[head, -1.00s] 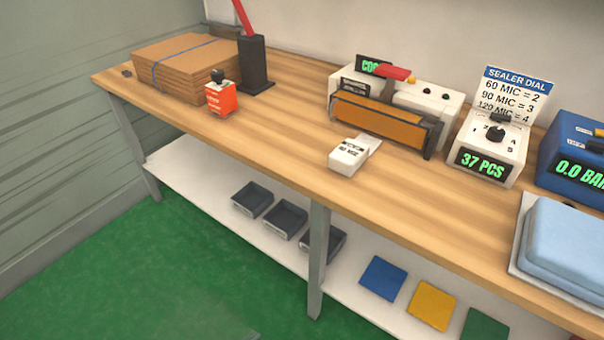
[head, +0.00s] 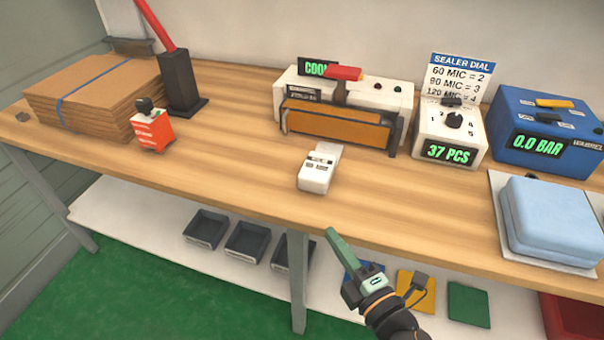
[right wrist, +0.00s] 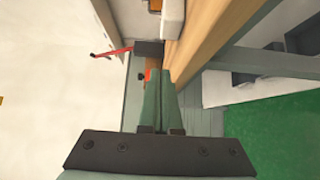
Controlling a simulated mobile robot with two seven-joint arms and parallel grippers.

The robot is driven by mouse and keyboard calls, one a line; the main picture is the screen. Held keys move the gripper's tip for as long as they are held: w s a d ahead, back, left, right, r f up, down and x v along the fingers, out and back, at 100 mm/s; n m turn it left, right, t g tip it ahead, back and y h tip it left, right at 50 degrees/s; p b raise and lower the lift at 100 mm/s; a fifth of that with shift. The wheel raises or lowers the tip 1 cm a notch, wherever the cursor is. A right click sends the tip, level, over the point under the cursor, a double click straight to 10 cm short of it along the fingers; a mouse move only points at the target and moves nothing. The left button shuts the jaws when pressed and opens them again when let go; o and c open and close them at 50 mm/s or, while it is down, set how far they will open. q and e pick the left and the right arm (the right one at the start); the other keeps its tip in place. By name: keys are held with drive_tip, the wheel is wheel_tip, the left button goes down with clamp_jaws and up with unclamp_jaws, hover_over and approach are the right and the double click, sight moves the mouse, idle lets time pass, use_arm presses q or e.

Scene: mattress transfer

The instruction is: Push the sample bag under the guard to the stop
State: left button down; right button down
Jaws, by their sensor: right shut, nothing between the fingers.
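The sample bag (head: 319,168) is a small white packet with dark print. It lies on the bench just in front of the sealer. The sealer (head: 290,85) is a white machine with a red-handled lever, and an orange-brown guard (head: 340,122) spans its front. A stop under the guard cannot be made out. My right gripper (head: 333,238) has green fingers and is at the bench's front edge, below and right of the bag, not touching it. In the right wrist view its fingers (right wrist: 159,105) are together and empty. My left gripper is not in view.
A dial box (head: 450,135), a blue gauge unit (head: 545,135) and a light-blue pad (head: 550,220) stand to the right. Cardboard sheets (head: 90,95), an orange box (head: 152,132) and a dark red-handled post (head: 180,85) stand left. Bench wood (head: 240,130) left of the bag is clear.

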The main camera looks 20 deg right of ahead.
drive_tip(key=p, duration=0.2)
approach(303, 178)
drive_tip(key=w+a, duration=0.1)
drive_tip(key=a, duration=0.1)
drive_tip(key=shift+w+a+r, duration=0.1)
drive_tip(key=shift+w+a, duration=0.2)
drive_tip(key=shift+w, duration=0.1)
drive_tip(key=w+d, duration=0.1)
drive_tip(key=w, duration=0.1)
drive_tip(key=shift+w+d, duration=0.6)
drive_tip(key=shift+w, duration=0.1)
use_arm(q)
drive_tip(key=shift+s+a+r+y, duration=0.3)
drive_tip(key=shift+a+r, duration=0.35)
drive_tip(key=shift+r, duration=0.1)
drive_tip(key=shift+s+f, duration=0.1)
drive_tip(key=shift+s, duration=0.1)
